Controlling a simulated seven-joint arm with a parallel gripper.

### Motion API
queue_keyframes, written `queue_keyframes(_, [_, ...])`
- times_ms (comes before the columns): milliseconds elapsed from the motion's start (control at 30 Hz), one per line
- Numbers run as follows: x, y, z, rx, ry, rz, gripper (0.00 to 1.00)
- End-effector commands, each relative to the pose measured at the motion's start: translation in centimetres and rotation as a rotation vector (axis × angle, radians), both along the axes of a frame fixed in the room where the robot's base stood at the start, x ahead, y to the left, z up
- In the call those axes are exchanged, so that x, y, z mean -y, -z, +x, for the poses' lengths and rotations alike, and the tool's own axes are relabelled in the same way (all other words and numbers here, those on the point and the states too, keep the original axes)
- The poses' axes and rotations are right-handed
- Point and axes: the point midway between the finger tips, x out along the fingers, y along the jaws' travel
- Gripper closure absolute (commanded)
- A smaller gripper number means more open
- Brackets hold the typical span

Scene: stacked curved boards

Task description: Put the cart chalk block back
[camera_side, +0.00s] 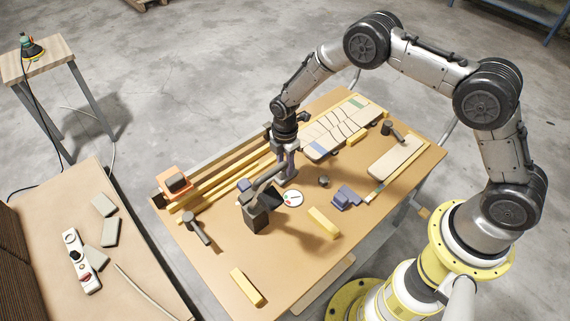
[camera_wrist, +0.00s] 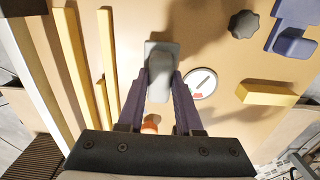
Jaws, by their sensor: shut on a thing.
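My gripper (camera_side: 286,180) is over the middle of the work table, pointing down. In the wrist view, its two purple fingers (camera_wrist: 161,82) are shut on a grey block (camera_wrist: 160,52) with rounded edges. The block sticks out beyond the fingertips. No label shows, so I cannot tell for sure that it is the chalk block. In the side view the fingers and a dark tool hide most of it. I cannot tell whether it touches the table. A small orange thing (camera_wrist: 150,123) shows between the fingers, partly hidden by my gripper.
The dark tool (camera_side: 258,213) stands close in front of my gripper. A round dial (camera_side: 293,198), a yellow block (camera_side: 323,222) and a blue clamp (camera_side: 346,198) lie nearby. Long yellow bars (camera_wrist: 107,70) lie on the left. A side bench (camera_side: 140,270) holds flat grey pieces (camera_side: 110,232).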

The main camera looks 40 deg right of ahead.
Motion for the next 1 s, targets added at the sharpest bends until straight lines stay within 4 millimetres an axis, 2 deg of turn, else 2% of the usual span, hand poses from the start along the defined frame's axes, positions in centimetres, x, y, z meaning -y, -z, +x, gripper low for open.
queue_keyframes(167, [0.0, 0.3, 0.0, 0.000, 0.000, 0.000, 1.00])
queue_keyframes(200, [0.0, 0.3, 0.0, 0.000, 0.000, 0.000, 0.59])
queue_keyframes(333, [0.0, 0.3, 0.0, 0.000, 0.000, 0.000, 0.36])
queue_keyframes(633, [0.0, 0.2, 0.0, 0.000, 0.000, 0.000, 0.36])
queue_keyframes(733, [0.0, -0.5, 0.1, 0.002, 0.000, 0.000, 0.36])
queue_keyframes(867, [0.0, -2.4, 0.1, 0.004, 0.000, 0.001, 0.36])
queue_keyframes(1000, [0.0, -5.3, 0.1, 0.005, 0.000, 0.001, 0.36])
